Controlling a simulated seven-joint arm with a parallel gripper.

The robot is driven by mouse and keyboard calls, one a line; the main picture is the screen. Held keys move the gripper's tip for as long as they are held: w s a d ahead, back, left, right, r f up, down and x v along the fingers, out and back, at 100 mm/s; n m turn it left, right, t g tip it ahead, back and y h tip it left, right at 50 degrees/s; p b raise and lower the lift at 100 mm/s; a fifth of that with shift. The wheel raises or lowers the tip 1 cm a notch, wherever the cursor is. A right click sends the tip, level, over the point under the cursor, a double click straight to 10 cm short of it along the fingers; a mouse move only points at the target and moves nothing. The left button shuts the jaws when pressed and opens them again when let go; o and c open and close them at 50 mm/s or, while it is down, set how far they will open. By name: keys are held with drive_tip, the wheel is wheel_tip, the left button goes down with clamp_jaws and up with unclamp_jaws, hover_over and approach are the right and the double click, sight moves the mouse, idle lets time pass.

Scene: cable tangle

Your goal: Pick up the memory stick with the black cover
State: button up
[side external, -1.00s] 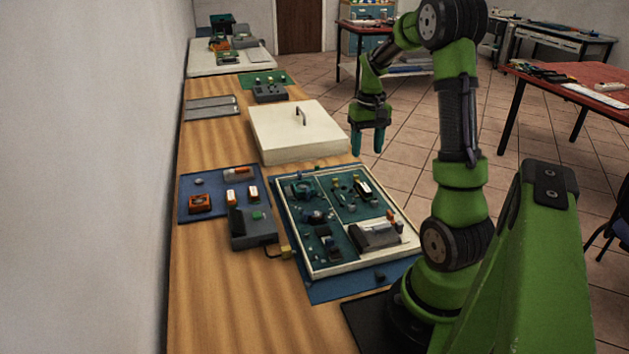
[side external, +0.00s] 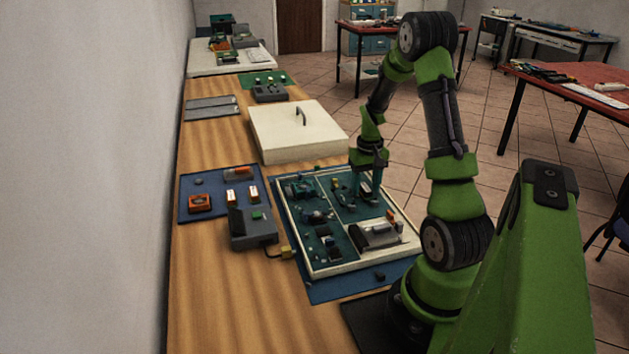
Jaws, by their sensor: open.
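A small black and white piece (side external: 366,188), which looks like the memory stick with the black cover, lies in the upper right compartment of the cream-rimmed tray (side external: 317,272). It is small and partly hidden by my fingers, so I cannot make out its details. My gripper (side external: 366,193) points down into this compartment. Its two teal fingers are apart, one on each side of the piece. I cannot tell whether they touch it or how far above the tray floor they are.
The tray holds several small parts and a grey device (side external: 376,238). A cream lid with a handle (side external: 285,128) lies behind it. To the left are a grey box (side external: 252,230) with a cable and a blue mat (side external: 222,211) with orange pieces. The front of the wooden table is clear.

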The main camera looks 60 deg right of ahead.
clamp_jaws()
drive_tip(key=shift+r, duration=0.1)
